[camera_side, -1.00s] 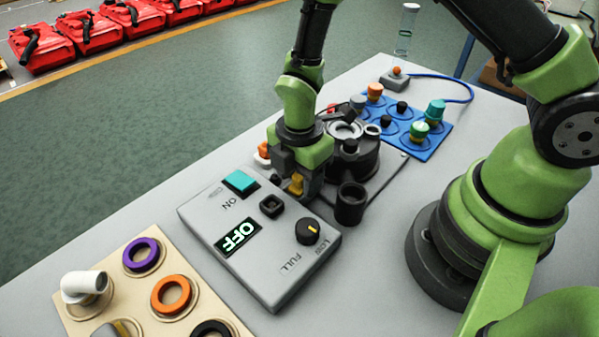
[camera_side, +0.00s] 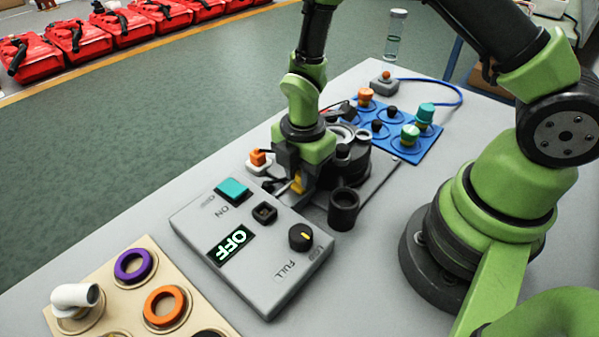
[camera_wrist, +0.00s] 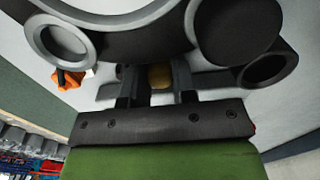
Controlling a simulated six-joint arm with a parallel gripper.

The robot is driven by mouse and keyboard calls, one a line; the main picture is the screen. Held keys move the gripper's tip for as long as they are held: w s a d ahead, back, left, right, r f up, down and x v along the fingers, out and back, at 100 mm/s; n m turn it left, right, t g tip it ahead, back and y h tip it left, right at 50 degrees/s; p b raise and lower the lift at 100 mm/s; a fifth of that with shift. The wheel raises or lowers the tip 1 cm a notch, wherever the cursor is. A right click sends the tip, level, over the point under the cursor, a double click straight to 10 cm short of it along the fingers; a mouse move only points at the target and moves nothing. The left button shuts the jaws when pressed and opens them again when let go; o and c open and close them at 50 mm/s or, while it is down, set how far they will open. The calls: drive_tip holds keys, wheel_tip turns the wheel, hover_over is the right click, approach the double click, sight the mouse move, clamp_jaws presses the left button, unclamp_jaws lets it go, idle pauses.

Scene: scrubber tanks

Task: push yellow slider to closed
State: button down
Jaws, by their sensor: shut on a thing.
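The yellow slider (camera_side: 297,183) shows at my gripper's fingers in the side view, just behind the control box. In the wrist view the slider (camera_wrist: 160,77) sits between the two dark fingers. My gripper (camera_side: 292,186) points down and is shut on it; its fingertips (camera_wrist: 159,90) lie on either side of the yellow piece. The dark tank assembly (camera_side: 368,178) stands directly beside the gripper and fills the top of the wrist view. The slider's track and end positions are mostly hidden by the gripper.
The grey control box (camera_side: 278,285) reads OFF and has a teal button (camera_side: 232,190) and a black knob (camera_side: 302,237). A black cup (camera_side: 343,210) stands close right of the gripper. An orange part (camera_side: 257,157) lies left. A blue tray (camera_side: 425,147) is behind; a beige ring board (camera_side: 110,262) is in front.

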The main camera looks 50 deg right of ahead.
drive_tip(key=c, duration=0.9)
unclamp_jaws()
drive_tip(key=shift+d, duration=0.1)
wheel_tip(320, 180, up, 10)
drive_tip(key=shift+f, duration=0.1)
drive_tip(key=s+r+m+t, duration=0.2)
drive_tip(key=s+r+m, duration=0.2)
drive_tip(key=r+m, duration=0.2)
drive_tip(key=s+d+r+m+t+y, duration=0.1)
drive_tip(key=s+r+m+t, duration=0.1)
drive_tip(key=s+r+m, duration=0.2)
drive_tip(key=s+r+m+t+y, duration=0.1)
drive_tip(key=s+r+m+t, duration=0.2)
drive_tip(key=s+r+m, duration=0.2)
drive_tip(key=shift+s+d+r+m, duration=0.15)
drive_tip(key=shift+r+m, duration=0.35)
drive_tip(key=shift+m, duration=0.7)
drive_tip(key=shift+w+d+r+m, duration=0.1)
drive_tip(key=shift+r+m, duration=0.4)
drive_tip(key=shift+m, duration=0.7)
drive_tip(key=shift+s+d+r+m, duration=0.15)
drive_tip(key=shift+r+m, duration=0.35)
drive_tip(key=shift+m, duration=0.7)
